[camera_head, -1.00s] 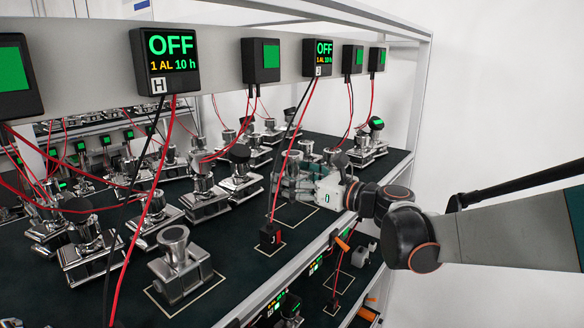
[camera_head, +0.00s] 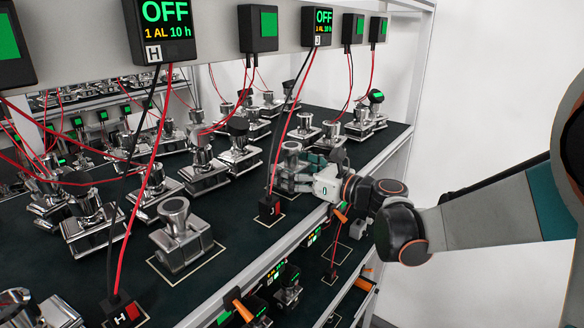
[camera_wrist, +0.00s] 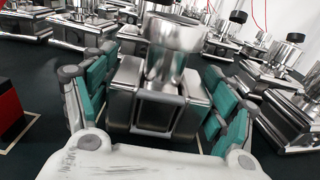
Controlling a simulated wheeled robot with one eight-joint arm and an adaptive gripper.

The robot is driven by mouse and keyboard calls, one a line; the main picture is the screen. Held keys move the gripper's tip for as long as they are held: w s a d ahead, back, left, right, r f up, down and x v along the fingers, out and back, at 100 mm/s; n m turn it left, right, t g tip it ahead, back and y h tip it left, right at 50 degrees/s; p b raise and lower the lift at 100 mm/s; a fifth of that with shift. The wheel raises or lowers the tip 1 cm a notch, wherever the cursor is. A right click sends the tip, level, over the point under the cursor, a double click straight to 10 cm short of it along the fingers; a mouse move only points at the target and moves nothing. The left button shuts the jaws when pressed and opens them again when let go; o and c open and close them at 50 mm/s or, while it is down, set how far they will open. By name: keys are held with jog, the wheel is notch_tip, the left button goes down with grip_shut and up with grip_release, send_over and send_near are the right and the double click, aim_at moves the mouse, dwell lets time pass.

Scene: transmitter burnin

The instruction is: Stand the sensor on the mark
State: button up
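My gripper (camera_head: 300,170) is over the dark shelf near its front edge. Its teal-padded fingers are on both sides of a silver sensor (camera_head: 291,150) with a cylindrical top and block base, and appear closed on it. In the wrist view this sensor (camera_wrist: 172,42) is upright between the fingers (camera_wrist: 160,95). Its underside is hidden, so I cannot tell whether it touches the shelf. A thin pale outlined mark (camera_head: 283,217) lies just in front of and below it, around a black and red connector (camera_head: 269,207).
Another sensor (camera_head: 181,235) stands on its own outlined mark to the left. Several sensors crowd the shelf behind (camera_head: 240,150). Red and black cables hang from the displays (camera_head: 316,25) to the shelf. A lower shelf (camera_head: 318,285) shows below the front edge.

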jog(key=shift+o, duration=1.3)
jog(key=shift+s, duration=0.1)
jog(key=shift+r, duration=0.1)
jog(key=shift+d+r, duration=0.1)
jog(key=shift+d, duration=0.05)
jog(key=b+v, duration=0.2)
jog(key=v, duration=0.9)
jog(key=shift+s+d, duration=0.25)
jog(key=shift+s, duration=0.1)
jog(key=shift+w, duration=0.1)
